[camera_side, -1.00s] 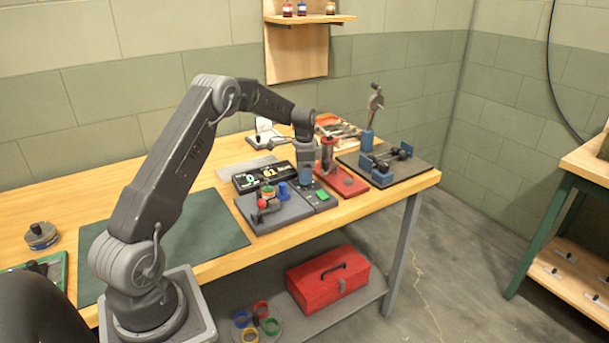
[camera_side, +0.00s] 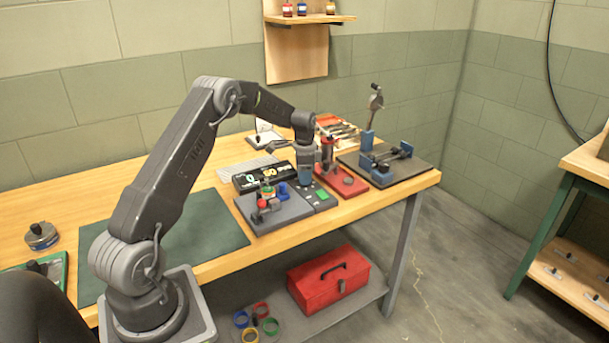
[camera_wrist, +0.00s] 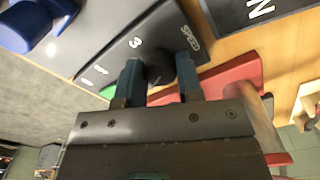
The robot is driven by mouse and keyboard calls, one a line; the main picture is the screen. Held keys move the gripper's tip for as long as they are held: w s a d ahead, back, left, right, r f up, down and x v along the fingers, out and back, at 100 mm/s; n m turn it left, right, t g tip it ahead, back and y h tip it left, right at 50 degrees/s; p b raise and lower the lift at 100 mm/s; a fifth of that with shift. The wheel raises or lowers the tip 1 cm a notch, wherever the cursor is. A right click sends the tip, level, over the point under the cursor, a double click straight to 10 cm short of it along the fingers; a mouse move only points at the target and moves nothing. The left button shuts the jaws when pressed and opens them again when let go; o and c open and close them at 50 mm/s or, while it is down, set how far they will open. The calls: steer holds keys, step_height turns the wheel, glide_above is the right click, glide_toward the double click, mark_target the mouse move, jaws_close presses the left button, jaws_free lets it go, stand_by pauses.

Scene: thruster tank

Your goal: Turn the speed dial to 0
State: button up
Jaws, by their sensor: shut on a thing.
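The speed dial (camera_wrist: 160,74) is a dark knob, seen in the wrist view on a dark grey panel (camera_wrist: 160,32) with white marks, among them a 3 and the word SPEED. My gripper (camera_wrist: 160,65) has one blue finger on each side of the dial and is shut on it. The fingers hide part of the dial, and I cannot tell which mark it points to. In the side view my gripper (camera_side: 305,183) points down over the panel (camera_side: 323,203), and the dial is hidden behind it.
A black display box (camera_side: 245,183) with lit digits, too small to read, stands left of my gripper. A grey plate (camera_side: 268,218) with red and blue parts lies in front. A red fixture (camera_side: 350,187) stands close on the right. The green mat (camera_side: 205,235) is clear.

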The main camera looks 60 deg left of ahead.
steer(key=n, duration=0.4)
steer(key=shift+n, duration=0.4)
steer(key=n, duration=0.4)
steer(key=shift+n, duration=0.4)
steer(key=shift+r+n, duration=0.1)
steer(key=shift+n, duration=0.2)
steer(key=o, duration=0.9)
steer(key=shift+o, duration=0.2)
step_height(320, 180, up, 14)
stand_by(0.3)
